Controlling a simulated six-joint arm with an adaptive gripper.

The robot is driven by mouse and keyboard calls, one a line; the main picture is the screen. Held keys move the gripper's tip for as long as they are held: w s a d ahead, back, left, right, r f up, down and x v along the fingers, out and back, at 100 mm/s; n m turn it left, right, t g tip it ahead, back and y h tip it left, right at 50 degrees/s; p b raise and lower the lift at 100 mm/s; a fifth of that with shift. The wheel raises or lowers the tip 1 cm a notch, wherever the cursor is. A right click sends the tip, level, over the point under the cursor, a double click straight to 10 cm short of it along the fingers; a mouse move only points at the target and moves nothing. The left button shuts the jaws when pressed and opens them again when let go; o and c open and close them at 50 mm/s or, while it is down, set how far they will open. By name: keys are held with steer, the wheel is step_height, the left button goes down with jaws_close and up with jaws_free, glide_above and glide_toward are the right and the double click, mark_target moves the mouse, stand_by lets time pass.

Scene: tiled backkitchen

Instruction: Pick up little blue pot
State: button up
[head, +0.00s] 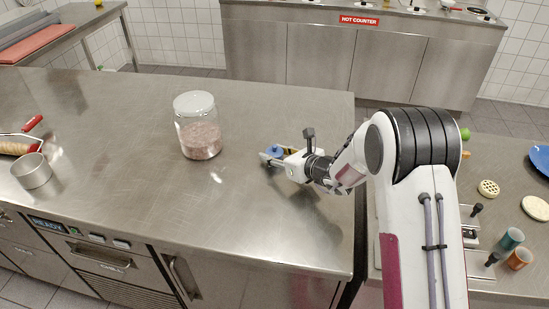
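The little blue pot (274,150) is near the right end of the steel counter, in the head view. Only a small blue part shows; the rest is hidden behind my gripper. My gripper (275,157) reaches in from the right, low over the counter, with its fingers at the pot. A pale finger is in front of the blue part. The view is too small to tell whether the fingers touch or grip the pot, or whether the pot rests on the counter.
A clear-lidded jar (199,126) with pinkish contents stands left of my gripper. The counter (120,185) between is clear. Cups (510,239) and small items stand on the right counter.

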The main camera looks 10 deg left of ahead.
jaws_close()
steer(key=shift+r, duration=0.1)
steer(key=shift+r, duration=4.95)
